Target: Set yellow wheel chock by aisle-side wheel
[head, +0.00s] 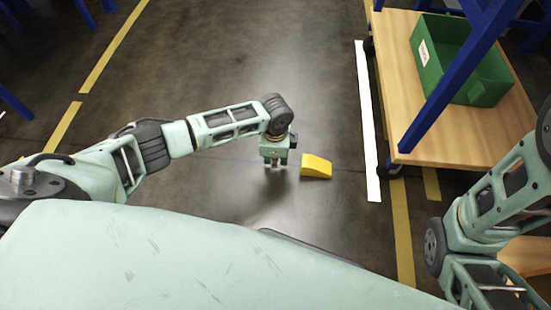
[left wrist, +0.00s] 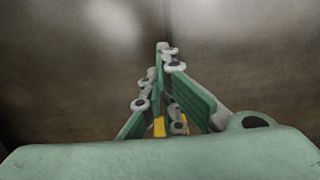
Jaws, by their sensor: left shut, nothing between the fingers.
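The yellow wheel chock (head: 316,167) lies on the dark floor, a wedge with a sloped top. My left gripper (head: 274,168) points down just left of the chock, apart from it in the picture. Its fingers (left wrist: 163,50) meet at the tips in the left wrist view, shut and empty. Small patches of yellow (left wrist: 159,127) show behind the finger links there, mostly hidden. A wooden-decked cart (head: 440,145) stands at the right, with a dark wheel (head: 395,171) under its near left corner and another (head: 369,47) farther back. My right gripper is out of view.
A white strip (head: 367,120) runs along the floor between chock and cart. A green bin (head: 465,85) sits on the cart deck, behind a blue post (head: 455,85). Yellow floor lines (head: 400,225) pass near the cart. The floor beyond the left gripper is clear.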

